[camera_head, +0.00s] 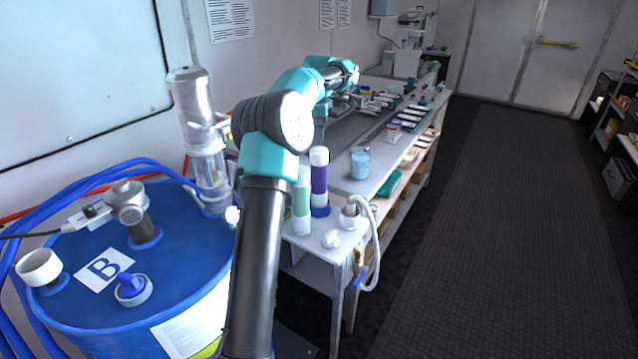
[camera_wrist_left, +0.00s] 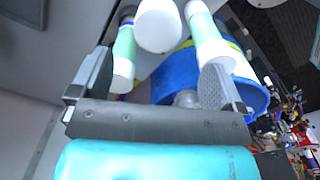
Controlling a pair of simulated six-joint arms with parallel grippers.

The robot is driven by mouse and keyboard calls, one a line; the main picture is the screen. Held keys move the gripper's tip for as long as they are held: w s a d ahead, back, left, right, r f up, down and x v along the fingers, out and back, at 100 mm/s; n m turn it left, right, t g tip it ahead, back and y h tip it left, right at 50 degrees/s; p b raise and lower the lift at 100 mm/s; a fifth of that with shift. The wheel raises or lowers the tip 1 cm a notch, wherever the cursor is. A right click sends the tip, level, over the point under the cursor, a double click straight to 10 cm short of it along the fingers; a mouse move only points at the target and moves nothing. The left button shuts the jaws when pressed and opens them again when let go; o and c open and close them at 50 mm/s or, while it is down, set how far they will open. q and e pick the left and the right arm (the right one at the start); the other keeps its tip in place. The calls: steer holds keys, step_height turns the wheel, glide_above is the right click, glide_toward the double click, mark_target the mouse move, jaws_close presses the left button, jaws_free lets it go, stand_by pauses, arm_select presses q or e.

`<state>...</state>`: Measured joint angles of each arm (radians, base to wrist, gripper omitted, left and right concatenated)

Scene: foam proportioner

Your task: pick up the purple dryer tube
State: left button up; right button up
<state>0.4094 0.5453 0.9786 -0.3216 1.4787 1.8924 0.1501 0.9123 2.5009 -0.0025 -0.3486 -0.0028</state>
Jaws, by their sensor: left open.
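The purple dryer tube (camera_head: 319,184) stands upright near the front end of the bench in the head view, with a white top and a blue base. A pale green tube (camera_head: 301,208) stands just left of it, partly behind my left arm. In the left wrist view, my left gripper (camera_wrist_left: 152,84) is open and empty. A white round cap (camera_wrist_left: 158,26) lies between and beyond its fingers, flanked by two green tubes. No purple shows there, so I cannot tell surely whose cap it is. The fingers are not clear in the head view. My right gripper is not in view.
A blue drum (camera_head: 190,285) marked B stands at the left. A beaker of blue beads (camera_head: 360,163) sits right of the tubes. A white hose (camera_head: 374,240) hangs at the bench's front corner. The bench (camera_head: 385,172) holds several small items farther back. The right floor is clear.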

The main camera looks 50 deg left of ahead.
mark_target(319, 150)
arm_select(q)
step_height(319, 150, down, 6)
steer(key=shift+f, duration=0.1)
stand_by(0.4)
steer(key=shift+w+a+f, duration=0.1)
steer(key=shift+w+f, duration=0.05)
steer(key=shift+f, duration=2.45)
steer(key=c, duration=1.6)
steer(key=shift+r, duration=0.15)
step_height(319, 150, up, 18)
steer(key=shift+f, duration=0.1)
